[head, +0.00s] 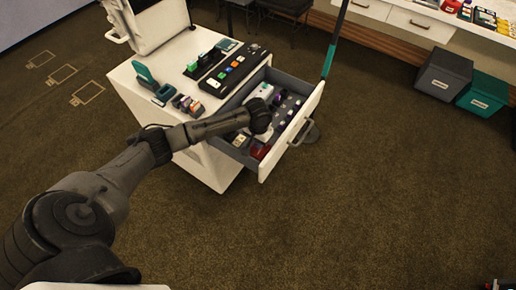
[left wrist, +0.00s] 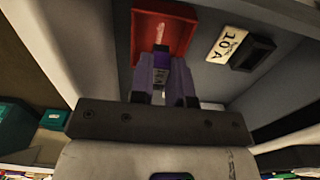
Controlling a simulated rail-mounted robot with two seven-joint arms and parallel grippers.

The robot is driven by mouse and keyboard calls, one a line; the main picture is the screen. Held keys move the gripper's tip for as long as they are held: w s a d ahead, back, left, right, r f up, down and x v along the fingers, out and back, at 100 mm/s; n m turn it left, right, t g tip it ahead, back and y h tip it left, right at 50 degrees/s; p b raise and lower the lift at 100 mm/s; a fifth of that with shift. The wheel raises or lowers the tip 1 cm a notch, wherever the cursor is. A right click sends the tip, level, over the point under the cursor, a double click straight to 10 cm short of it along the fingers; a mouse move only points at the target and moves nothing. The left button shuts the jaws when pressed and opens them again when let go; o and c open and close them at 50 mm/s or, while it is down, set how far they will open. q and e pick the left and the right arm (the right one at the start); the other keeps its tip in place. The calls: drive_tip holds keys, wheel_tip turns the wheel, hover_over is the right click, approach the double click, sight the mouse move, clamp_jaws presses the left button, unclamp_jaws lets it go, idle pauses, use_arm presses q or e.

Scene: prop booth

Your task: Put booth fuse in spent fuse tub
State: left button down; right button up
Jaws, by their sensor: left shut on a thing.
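The red spent fuse tub (head: 260,150) sits in the near left corner of the open drawer. It also shows at the top of the left wrist view (left wrist: 182,38). My left gripper (left wrist: 162,70) has its purple fingers closed on the booth fuse (left wrist: 161,60), a small piece with a pale band. The fingers point at the tub and overlap its near edge in the picture. A pale pinkish piece shows against the tub's red inside; I cannot tell whether it is part of the held fuse. In the head view my left wrist hides the fingers and fuse. My right gripper does not show.
The pulled-out drawer (head: 305,116) holds several purple and white pieces (head: 287,103). A "10A" label (left wrist: 227,44) and a dark holder (left wrist: 253,52) lie beside the tub. The cabinet top carries a button panel (head: 234,68). Open carpet lies in front.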

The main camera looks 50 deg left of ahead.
use_arm(q)
wheel_tip(320, 180, down, 4)
drive_tip(key=shift+f+b, duration=0.15)
drive_tip(key=shift+b, duration=0.6)
drive_tip(key=c, duration=1.4)
unclamp_jaws()
drive_tip(key=shift+f, duration=0.1)
drive_tip(key=shift+r, duration=0.3)
wheel_tip(320, 180, up, 10)
drive_tip(key=p, duration=0.4)
drive_tip(key=shift+r, duration=0.9)
